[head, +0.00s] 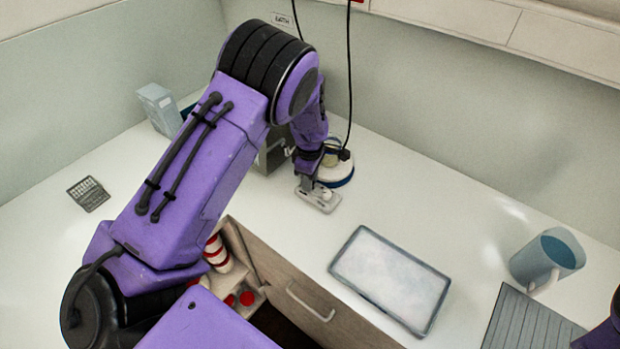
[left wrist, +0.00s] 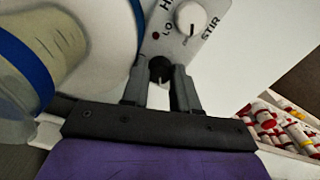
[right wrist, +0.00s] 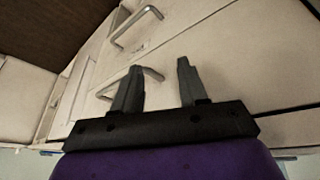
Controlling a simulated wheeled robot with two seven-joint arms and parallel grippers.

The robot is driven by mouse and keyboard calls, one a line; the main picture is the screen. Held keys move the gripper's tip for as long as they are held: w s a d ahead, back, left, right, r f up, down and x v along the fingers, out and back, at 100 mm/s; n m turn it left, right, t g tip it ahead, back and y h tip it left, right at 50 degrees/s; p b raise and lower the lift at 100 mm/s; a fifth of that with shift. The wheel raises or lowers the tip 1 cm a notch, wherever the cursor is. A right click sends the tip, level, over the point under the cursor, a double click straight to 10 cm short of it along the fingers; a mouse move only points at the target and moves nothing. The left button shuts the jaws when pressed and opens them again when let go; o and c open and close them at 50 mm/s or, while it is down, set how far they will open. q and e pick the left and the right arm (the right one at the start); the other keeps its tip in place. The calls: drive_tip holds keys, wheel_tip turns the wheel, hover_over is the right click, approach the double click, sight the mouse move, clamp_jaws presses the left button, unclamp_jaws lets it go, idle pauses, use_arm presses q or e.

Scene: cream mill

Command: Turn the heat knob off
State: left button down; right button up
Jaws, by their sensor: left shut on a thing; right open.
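A small grey control panel (head: 318,197) juts from the stirrer hotplate with a white top and blue rim (head: 335,172). In the left wrist view the panel (left wrist: 205,35) carries a white knob (left wrist: 191,17) by the word STIR, a red dot and the letters "LO" and "H", partly cut off. A black knob (left wrist: 160,66), which I take as the heat knob, sits between the fingertips of my left gripper (left wrist: 157,80). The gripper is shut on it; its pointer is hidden. My right gripper (right wrist: 158,68) is open and empty, away from the panel.
A shallow tray (head: 390,280) lies right of the hotplate; a blue mug (head: 547,256) stands farther right. A drawer (head: 290,290) is open below the counter, with red-and-white containers (head: 218,253) inside. A black cable (head: 349,80) hangs behind the hotplate.

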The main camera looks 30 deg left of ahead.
use_arm(q)
drive_tip(key=shift+a, duration=0.15)
drive_tip(key=c, duration=0.9)
unclamp_jaws()
drive_tip(key=shift+s, duration=0.1)
drive_tip(key=shift+o, duration=0.2)
drive_tip(key=shift+r, duration=0.2)
wheel_tip(320, 180, up, 7)
drive_tip(key=shift+f, duration=0.15)
drive_tip(key=shift+r, duration=0.4)
